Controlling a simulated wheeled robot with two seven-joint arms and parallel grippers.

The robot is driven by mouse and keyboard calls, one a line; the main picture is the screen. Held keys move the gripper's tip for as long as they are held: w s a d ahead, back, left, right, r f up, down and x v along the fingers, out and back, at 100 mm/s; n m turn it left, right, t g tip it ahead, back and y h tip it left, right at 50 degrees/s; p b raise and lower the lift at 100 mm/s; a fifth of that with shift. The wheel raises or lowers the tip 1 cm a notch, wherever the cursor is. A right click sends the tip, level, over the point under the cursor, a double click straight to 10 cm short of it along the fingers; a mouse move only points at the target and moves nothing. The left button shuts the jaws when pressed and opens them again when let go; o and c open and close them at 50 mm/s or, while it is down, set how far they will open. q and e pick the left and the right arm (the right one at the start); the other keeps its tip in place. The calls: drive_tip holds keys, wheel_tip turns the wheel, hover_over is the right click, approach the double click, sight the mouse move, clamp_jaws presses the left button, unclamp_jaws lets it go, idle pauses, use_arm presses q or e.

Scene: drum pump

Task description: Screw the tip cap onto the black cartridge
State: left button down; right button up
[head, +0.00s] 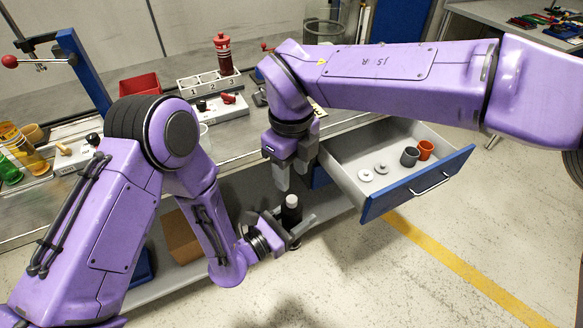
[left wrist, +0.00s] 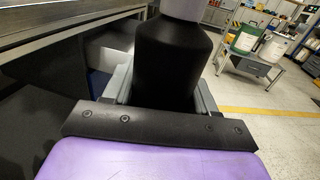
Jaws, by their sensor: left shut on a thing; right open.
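The black cartridge (head: 291,215) stands roughly upright in my left gripper (head: 297,230), which is shut on it in front of the bench. In the left wrist view the black cartridge (left wrist: 178,62) fills the space between the fingers and narrows at its shoulder. A pale grey-white piece (head: 292,200) is on top of it, and its lower part also shows in the left wrist view (left wrist: 186,8). I cannot tell whether this is the tip cap, or how tightly it sits. My right gripper (head: 291,179) is open, pointing down just above the cartridge, with nothing seen in it.
An open drawer (head: 374,207) to the right holds two pale discs (head: 373,172), a dark grey cup (head: 409,156) and an orange cup (head: 426,149). On the bench are a numbered rack (head: 207,82) with a red cartridge (head: 223,53) and a red bin (head: 140,85). Floor at right is clear.

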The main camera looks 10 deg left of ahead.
sight(291, 199)
idle(0.3)
wheel_tip(291, 199, down, 8)
idle(0.5)
clamp_jaws()
